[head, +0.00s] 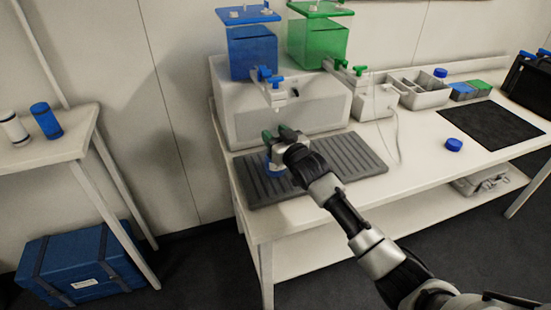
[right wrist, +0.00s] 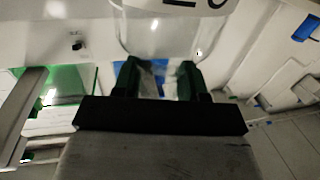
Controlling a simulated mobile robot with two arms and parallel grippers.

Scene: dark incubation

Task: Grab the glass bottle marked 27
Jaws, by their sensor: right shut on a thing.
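My right gripper (head: 278,136) is over the dark ribbed mat at the front of the white dispenser. It is shut on a clear glass bottle, which fills the top middle of the right wrist view (right wrist: 170,38) between the two dark green fingers (right wrist: 159,82). Dark printed marks on the bottle are cut off by the frame's top edge, so I cannot read the number. In the head view the gripper mostly hides the bottle; a bit of blue shows beside it. My left gripper is not in view.
The dispenser (head: 230,108) carries a blue tank (head: 252,52) and a green tank (head: 318,42) with taps above the ribbed mat (head: 345,160). A grey divided tray (head: 420,97), a blue cap (head: 453,145) and a black mat (head: 492,128) lie to the right.

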